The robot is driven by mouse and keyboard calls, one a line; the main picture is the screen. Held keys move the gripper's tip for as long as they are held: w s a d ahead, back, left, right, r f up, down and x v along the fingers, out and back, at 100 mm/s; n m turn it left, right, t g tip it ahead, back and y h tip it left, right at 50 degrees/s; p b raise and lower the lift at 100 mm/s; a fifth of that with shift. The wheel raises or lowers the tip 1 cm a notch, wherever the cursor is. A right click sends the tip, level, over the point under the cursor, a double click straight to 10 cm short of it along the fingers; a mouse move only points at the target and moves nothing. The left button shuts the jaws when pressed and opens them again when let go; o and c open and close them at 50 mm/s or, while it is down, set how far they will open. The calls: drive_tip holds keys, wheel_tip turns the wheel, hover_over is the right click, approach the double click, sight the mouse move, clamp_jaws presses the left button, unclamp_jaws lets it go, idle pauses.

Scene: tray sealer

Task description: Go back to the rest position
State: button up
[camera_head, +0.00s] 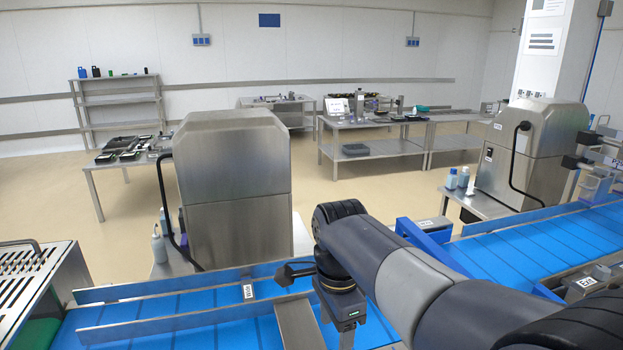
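My arm reaches in from the lower right, over the blue conveyor (180,312). Its wrist bends downward, and my gripper (338,300) hangs below it near the bottom centre. The gripper is dark, and its fingertips are hidden or cut off by the lower edge, so I cannot tell whether it is open or shut. No held object shows. A grey metal plate (298,325) stands beside the gripper on the left.
A steel machine (235,185) stands behind the conveyor on the left, another (530,150) at the right. A second blue conveyor (540,245) runs right. A slatted steel unit (35,285) is at lower left. Worktables (370,150) stand farther back, with open floor between.

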wheel_tip(320, 180, down, 9)
drive_tip(key=shift+r, duration=0.15)
drive_tip(key=shift+w+n, duration=0.1)
drive_tip(key=shift+n, duration=0.3)
drive_tip(key=n, duration=0.7)
drive_tip(key=shift+r+b, duration=0.1)
drive_tip(key=shift+b, duration=0.3)
drive_tip(key=n+b, duration=0.1)
drive_tip(key=n, duration=0.3)
drive_tip(key=shift+n, duration=0.4)
drive_tip(key=n+b, duration=0.1)
drive_tip(key=n, duration=0.2)
drive_tip(key=shift+n, duration=0.4)
drive_tip(key=shift+r, duration=2.1)
